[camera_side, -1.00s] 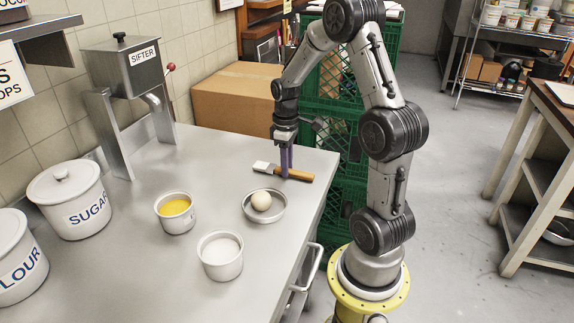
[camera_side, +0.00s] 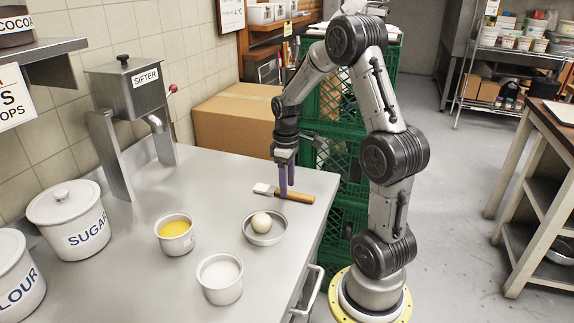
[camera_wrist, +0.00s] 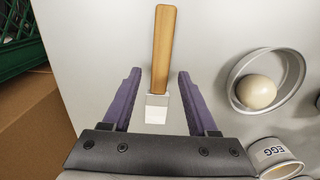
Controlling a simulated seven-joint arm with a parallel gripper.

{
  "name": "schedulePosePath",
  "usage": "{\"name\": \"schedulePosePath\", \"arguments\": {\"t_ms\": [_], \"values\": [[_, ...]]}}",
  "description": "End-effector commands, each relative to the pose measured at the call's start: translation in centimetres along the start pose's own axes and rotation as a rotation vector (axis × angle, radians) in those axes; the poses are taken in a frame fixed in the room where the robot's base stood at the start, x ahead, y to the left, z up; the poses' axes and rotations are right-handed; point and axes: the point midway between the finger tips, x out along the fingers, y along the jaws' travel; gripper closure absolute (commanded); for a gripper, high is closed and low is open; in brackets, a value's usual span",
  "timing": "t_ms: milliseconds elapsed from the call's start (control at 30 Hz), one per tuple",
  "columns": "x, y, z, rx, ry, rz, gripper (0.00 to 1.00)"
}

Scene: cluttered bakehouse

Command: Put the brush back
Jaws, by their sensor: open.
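The brush (camera_side: 296,197) lies flat on the metal worktop near its far right end, wooden handle to the right and pale head to the left. In the wrist view the brush (camera_wrist: 163,50) lies lengthwise between the two purple fingers, handle pointing up the picture and white bristles nearest the palm. My gripper (camera_side: 287,189) points down over the brush with its fingertips close to worktop height. In the wrist view my gripper (camera_wrist: 159,73) is open, with a gap on both sides of the brush. I cannot tell the exact fingertip height.
A metal dish (camera_side: 276,238) with an egg (camera_side: 262,222) sits just in front of the brush. Cups of yellow (camera_side: 176,246) and white (camera_side: 220,290) contents stand nearer. A sifter (camera_side: 135,90), sugar jar (camera_side: 68,222), cardboard box (camera_side: 235,118) and green crates (camera_side: 330,95) surround the worktop.

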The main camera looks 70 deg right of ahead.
Motion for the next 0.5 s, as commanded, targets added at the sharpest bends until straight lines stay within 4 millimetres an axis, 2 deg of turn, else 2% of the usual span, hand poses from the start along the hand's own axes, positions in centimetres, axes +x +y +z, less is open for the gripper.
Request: {"name": "schedulePosePath", "arguments": {"t_ms": [300, 500], "values": [[-6.5, 0.1, -0.1, 0.000, 0.005, 0.004, 0.41], [-9.6, 0.0, -0.1, 0.000, 0.004, 0.003, 0.41]]}}
